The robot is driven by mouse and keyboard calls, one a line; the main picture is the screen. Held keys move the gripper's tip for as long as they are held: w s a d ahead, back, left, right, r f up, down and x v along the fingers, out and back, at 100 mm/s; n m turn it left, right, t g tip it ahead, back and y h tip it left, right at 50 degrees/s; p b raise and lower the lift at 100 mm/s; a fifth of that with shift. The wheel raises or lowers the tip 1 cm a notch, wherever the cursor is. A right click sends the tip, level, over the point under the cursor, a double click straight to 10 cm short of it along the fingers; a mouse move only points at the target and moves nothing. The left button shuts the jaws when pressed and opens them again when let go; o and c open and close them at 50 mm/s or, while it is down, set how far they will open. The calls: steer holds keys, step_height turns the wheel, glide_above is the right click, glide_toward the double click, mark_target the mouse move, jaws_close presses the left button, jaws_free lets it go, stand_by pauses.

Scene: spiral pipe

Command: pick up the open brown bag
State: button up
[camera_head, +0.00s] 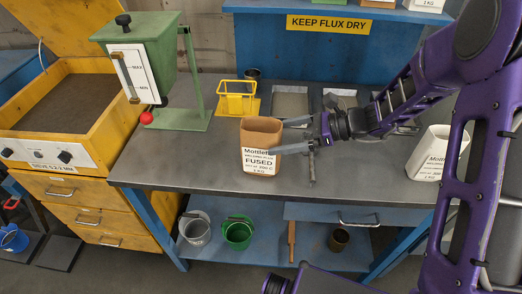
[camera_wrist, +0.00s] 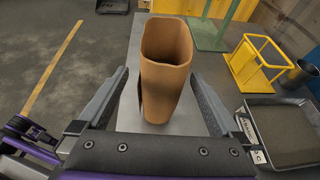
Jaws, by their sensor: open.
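The open brown bag (camera_head: 262,143) stands upright on the grey workbench, with a white label reading "FUSED" on its front. My gripper (camera_head: 292,136) is at its right side, with its fingers pointing left at the bag. In the wrist view the bag (camera_wrist: 166,65) stands upright with its open mouth showing. My gripper's two fingers (camera_wrist: 156,92) are spread wide, one on each side of the bag's near part. A gap shows between the bag and each finger. The bag's lower near part is close to the gripper body.
A yellow wire stand (camera_head: 238,101) is behind the bag, and a green hopper (camera_head: 150,60) on a stand is at the back left. Grey trays (camera_head: 290,104) lie behind my gripper. A white bag (camera_head: 430,155) stands at the bench's right. The bench front (camera_head: 200,170) is clear.

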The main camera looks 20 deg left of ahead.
mark_target(261, 136)
steer(key=shift+r+x, duration=0.15)
steer(key=shift+x, duration=1.25)
steer(key=shift+r+x, duration=0.2)
steer(key=shift+x, duration=1.15)
steer(key=shift+w+a, duration=0.15)
steer(key=shift+a, duration=0.05)
steer(key=shift+c, duration=0.3)
steer(key=shift+r, duration=0.1)
jaws_close()
